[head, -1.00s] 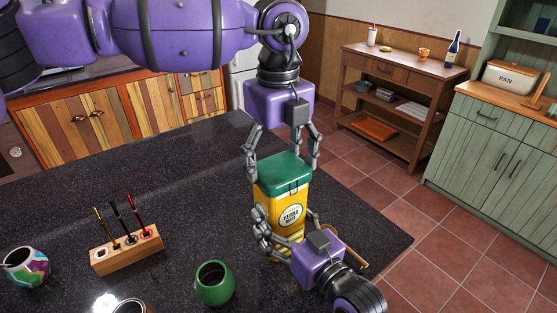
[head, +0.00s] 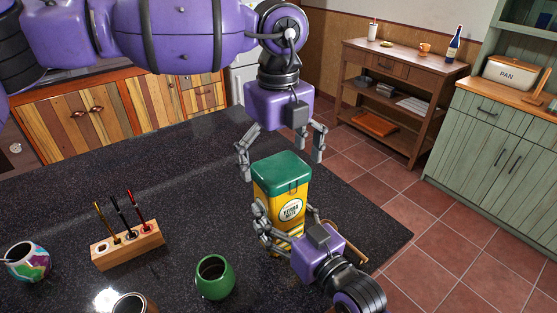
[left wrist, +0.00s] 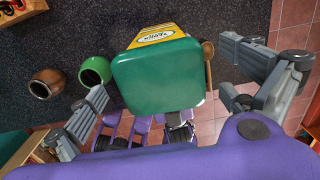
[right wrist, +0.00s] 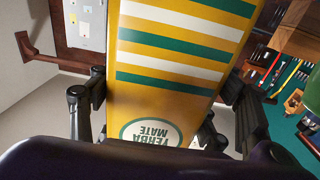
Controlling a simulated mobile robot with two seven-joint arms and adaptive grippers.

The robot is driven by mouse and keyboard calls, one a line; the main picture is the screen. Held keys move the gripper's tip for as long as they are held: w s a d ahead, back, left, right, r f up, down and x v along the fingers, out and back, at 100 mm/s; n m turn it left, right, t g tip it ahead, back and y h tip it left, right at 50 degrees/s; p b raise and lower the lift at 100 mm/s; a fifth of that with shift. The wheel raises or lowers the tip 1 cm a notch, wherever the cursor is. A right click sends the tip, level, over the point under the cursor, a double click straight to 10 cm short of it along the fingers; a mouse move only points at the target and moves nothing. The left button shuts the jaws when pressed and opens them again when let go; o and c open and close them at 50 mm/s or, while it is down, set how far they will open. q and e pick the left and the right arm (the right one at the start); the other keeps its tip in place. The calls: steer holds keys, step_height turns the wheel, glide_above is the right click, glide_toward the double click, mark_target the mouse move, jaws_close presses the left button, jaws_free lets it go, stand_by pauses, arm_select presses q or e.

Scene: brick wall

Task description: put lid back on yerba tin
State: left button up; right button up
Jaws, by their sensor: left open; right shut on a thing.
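The yerba tin (head: 288,212) is yellow with green and white stripes and a round label. It stands upright near the counter's right edge. The green lid (head: 281,170) sits on top of the tin and looks level; it also shows in the left wrist view (left wrist: 160,80). My left gripper (head: 281,165) is above the lid with its fingers spread wide, clear of it. My right gripper (head: 286,230) is shut around the lower part of the tin. In the right wrist view the tin's striped body (right wrist: 180,60) lies between the right fingers.
A green mate cup (head: 214,279), a brown cup (head: 133,305), a painted gourd (head: 27,262) and a wooden holder with several straws (head: 128,245) stand on the dark counter (head: 190,180). A wooden object lies partly hidden behind the tin. The counter's middle is clear.

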arm_select(q)
step_height(320, 180, up, 12)
stand_by(0.6)
arm_select(e)
steer(key=o, duration=1.7)
steer(key=shift+o, duration=0.2)
steer(key=v, duration=1.2)
